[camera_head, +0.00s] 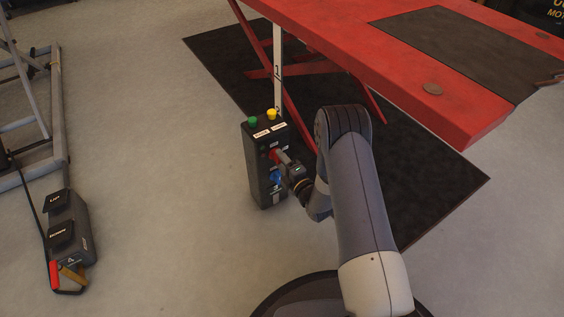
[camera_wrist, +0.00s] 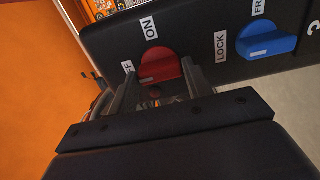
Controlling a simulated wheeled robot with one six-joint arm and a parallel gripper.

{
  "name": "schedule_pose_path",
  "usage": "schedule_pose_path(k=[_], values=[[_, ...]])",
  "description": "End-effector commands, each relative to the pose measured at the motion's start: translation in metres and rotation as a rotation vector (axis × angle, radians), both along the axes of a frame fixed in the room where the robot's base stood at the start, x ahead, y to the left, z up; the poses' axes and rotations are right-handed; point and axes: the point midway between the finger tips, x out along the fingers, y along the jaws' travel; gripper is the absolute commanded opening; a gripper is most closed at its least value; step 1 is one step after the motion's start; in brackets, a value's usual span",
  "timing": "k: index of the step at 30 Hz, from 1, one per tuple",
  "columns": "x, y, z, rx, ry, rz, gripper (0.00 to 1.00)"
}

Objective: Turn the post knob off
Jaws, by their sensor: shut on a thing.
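The black control post (camera_head: 262,190) stands on the floor in front of the red lift. Its red knob (camera_head: 273,154) is on the front face, and in the wrist view the red knob (camera_wrist: 160,64) sits beside an ON label (camera_wrist: 150,28) and a partly hidden OFF label (camera_wrist: 128,67). My gripper (camera_head: 281,158) is at the front of the post. In the wrist view its fingers (camera_wrist: 160,84) are on either side of the red knob's grip and shut on it. The fingers hide part of the knob, so its exact setting is hard to tell.
A blue knob (camera_wrist: 268,43) with LOCK and FREE labels is close beside the red one. A green button (camera_head: 252,121) and a yellow button (camera_head: 271,114) top the post. The red lift table (camera_head: 400,70) overhangs behind. A pedal box (camera_head: 72,235) lies left; floor between is clear.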

Motion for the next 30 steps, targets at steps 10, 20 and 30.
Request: schedule_pose_path(k=[10,20,30], values=[[0.000,0.000,0.000,-0.002,-0.001,0.001,0.65],[-0.002,-0.001,0.000,-0.001,0.001,0.000,0.69],[-0.049,-0.034,0.002,0.000,0.005,-0.003,0.69]])
